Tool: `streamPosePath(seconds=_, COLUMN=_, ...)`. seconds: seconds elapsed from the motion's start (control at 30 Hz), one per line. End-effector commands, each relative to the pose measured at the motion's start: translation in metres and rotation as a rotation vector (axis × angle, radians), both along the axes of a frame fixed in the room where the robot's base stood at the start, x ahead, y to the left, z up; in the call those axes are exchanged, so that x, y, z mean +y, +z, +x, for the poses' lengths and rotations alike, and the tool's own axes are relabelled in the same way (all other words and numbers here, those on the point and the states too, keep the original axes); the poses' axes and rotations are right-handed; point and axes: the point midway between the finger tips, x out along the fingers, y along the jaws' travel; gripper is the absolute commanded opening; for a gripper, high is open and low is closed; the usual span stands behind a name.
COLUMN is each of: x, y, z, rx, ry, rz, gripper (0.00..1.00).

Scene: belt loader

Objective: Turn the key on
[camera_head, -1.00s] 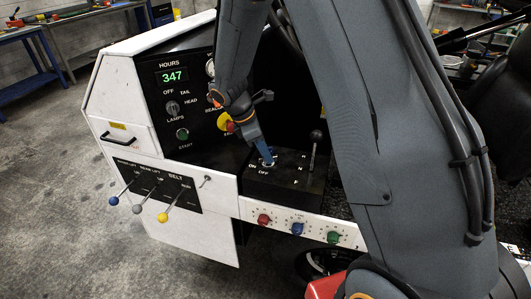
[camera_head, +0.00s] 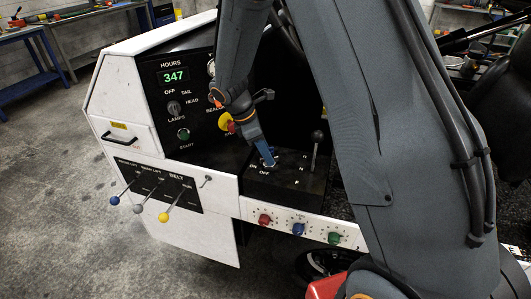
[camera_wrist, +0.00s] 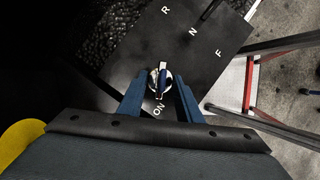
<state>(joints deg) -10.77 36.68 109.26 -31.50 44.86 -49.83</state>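The key (camera_wrist: 162,76) stands in a round metal switch on the black panel, in the middle of the wrist view. The ON label (camera_wrist: 158,109) is close below it there. My gripper (camera_wrist: 160,86) reaches down over the switch, with one blue finger on each side of the key and a dark gap showing between finger and key. In the head view my gripper (camera_head: 269,162) is at the switch beside the ON and OFF labels, and its fingers hide most of the key.
A gear lever (camera_head: 316,142) with R, N and F marks stands just right of the switch. Red, blue and green knobs (camera_head: 299,229) line the white front edge below. Belt levers (camera_head: 164,217) are at the left. A yellow and red button (camera_head: 226,123) sits behind my gripper.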

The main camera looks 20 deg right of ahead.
Motion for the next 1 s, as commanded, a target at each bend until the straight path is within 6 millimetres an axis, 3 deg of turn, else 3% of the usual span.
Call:
streamPosePath(seconds=0.5, x=0.028, y=0.064, z=0.004, rx=-0.004, ry=0.003, rz=0.001, gripper=0.32)
streamPosePath(seconds=1.0, x=0.028, y=0.070, z=-0.003, rx=-0.018, ry=-0.040, rz=0.018, gripper=0.32)
